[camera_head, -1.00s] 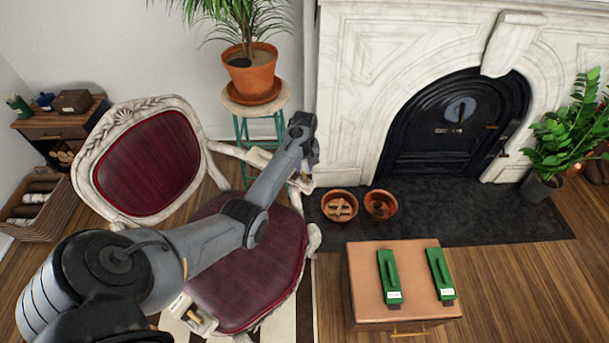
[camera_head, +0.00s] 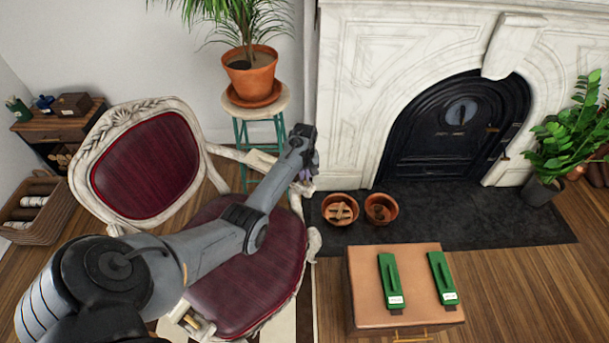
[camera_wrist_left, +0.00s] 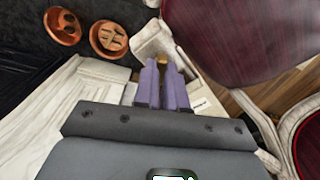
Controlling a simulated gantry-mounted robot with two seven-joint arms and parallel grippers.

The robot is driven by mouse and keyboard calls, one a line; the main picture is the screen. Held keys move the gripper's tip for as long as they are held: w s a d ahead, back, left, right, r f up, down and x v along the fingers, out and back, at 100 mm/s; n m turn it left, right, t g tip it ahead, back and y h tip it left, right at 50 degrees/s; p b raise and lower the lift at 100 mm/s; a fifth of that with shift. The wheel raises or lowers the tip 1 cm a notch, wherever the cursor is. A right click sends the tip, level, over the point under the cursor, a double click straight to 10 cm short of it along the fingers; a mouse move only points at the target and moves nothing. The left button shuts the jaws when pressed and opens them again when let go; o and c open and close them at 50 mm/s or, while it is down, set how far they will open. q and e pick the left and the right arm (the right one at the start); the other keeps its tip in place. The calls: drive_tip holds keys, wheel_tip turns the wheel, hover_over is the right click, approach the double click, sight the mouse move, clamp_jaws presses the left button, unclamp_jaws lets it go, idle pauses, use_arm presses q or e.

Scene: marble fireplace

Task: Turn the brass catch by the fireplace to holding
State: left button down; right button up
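My left gripper (camera_wrist_left: 161,65) points down by the left leg of the marble fireplace, and its arm crosses above the red chair. In the head view its purple fingers (camera_head: 305,171) are partly hidden by the wrist. In the left wrist view the two fingers are near each other with a narrow gap. A small brass piece, which looks like the catch (camera_wrist_left: 162,59), shows at the fingertips, in front of a pale block (camera_wrist_left: 150,40). The fingers hide most of it. I cannot tell whether they grip it or which way it is turned. A white label (camera_wrist_left: 201,104) lies right of the fingers. My right gripper is not in view.
The chair (camera_head: 145,165) stands close below my left arm. Two terracotta bowls (camera_head: 381,208) are on the dark hearth (camera_head: 470,215). A brown box (camera_head: 365,290) bears two green pieces. A potted plant on a stool (camera_head: 254,98) stands behind the arm.

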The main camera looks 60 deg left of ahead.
use_arm(q)
drive_tip(key=n+p, duration=0.2)
drive_tip(key=p, duration=0.1)
drive_tip(key=shift+r, duration=0.2)
drive_tip(key=n+p, duration=0.1)
drive_tip(key=n, duration=0.1)
drive_tip(key=shift+n, duration=0.4)
drive_tip(key=n+p, duration=0.1)
drive_tip(key=n, duration=0.1)
drive_tip(key=shift+f+n, duration=0.15)
drive_tip(key=shift+n, duration=1.45)
drive_tip(key=c, duration=1.2)
unclamp_jaws()
